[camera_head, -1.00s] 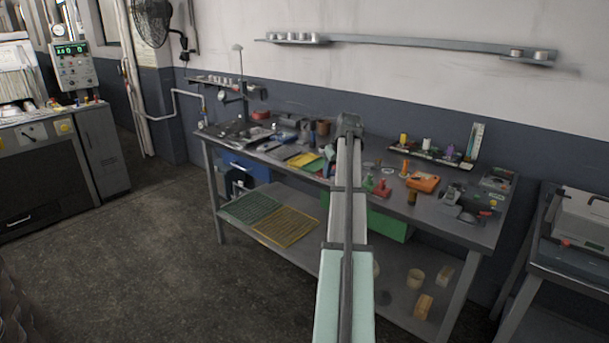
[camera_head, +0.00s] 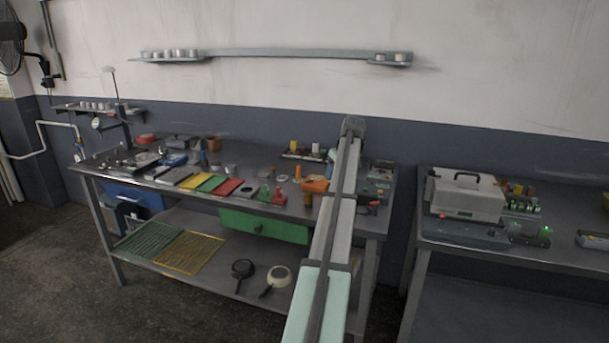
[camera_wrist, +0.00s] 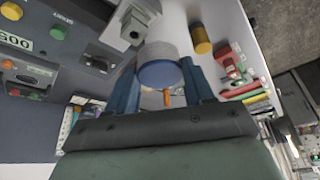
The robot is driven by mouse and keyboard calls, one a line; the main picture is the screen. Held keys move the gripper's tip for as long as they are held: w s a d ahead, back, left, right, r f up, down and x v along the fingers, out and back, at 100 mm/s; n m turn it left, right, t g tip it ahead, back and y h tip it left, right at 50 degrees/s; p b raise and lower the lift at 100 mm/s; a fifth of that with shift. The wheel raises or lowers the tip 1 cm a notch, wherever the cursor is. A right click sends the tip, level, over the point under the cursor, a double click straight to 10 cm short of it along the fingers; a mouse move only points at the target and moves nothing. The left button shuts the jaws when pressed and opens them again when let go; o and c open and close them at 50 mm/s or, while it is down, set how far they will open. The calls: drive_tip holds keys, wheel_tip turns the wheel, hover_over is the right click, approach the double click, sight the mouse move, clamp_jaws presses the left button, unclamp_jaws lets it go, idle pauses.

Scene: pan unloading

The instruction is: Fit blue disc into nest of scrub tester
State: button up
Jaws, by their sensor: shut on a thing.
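My gripper (camera_wrist: 162,68) shows in the wrist view with a blue finger on each side of a short round piece. It is shut on this blue disc (camera_wrist: 160,75), which has a blue face towards the camera and a grey side. A pale grey block with a dark round hole (camera_wrist: 134,30) shows just beyond the disc; I cannot tell whether it is part of the scrub tester or whether they touch. In the head view my arm hides the gripper and the disc. A grey device (camera_head: 380,180) stands at the right end of the bench, partly behind my arm.
The steel bench (camera_head: 150,184) is crowded with coloured trays, an orange block (camera_head: 315,184) and small parts. A green drawer (camera_head: 262,227) hangs below. A second table (camera_head: 490,262) at the right carries a white case (camera_head: 467,196). A gap separates the tables.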

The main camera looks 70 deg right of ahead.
drive_tip(key=shift+n+y, duration=0.3)
drive_tip(key=shift+n, duration=0.6)
drive_tip(key=s+f, duration=0.2)
drive_tip(key=s, duration=0.1)
drive_tip(key=s+f, duration=0.2)
drive_tip(key=s, duration=0.2)
drive_tip(key=s+d+f, duration=0.1)
drive_tip(key=s+f, duration=0.1)
drive_tip(key=s, duration=0.1)
drive_tip(key=shift+s, duration=0.35)
drive_tip(key=shift+f, duration=0.15)
drive_tip(key=shift+f, duration=1.85)
drive_tip(key=shift+f, duration=0.55)
